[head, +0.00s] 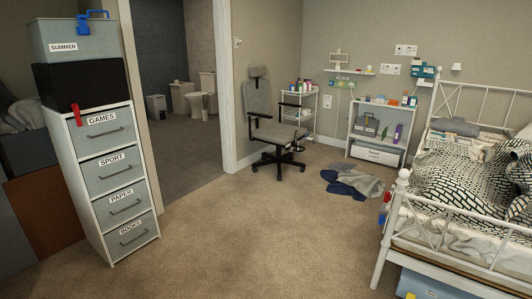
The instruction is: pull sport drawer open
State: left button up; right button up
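The sport drawer (114,174) is the second drawer from the top in a tall white cabinet (79,185) at the left of the head view. It has a grey front, a white SPORT label and a dark bar handle (116,172), and it looks shut. The games drawer (106,138) is above it. The paper drawer (123,204) and the books drawer (132,235) are below it. All of these look shut too. Neither of my grippers shows in the head view.
A black box and a grey SUMMER bin (75,42) sit on the cabinet, with a red item hanging at its front edge. An office chair (272,115), clothes (352,183) and a white bed frame (389,230) stand farther right. Carpet (230,240) before the cabinet is clear.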

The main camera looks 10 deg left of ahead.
aim_at(102, 174)
jog(key=i+j+u, duration=0.2)
jog(key=i+u, duration=0.2)
jog(key=i+j+u, duration=0.1)
jog(key=i+u, duration=0.2)
jog(key=u, duration=0.15)
jog(key=i+u, duration=0.4)
jog(key=i+l+u, duration=0.15)
jog(key=i+u, duration=0.25)
jog(key=k, duration=0.1)
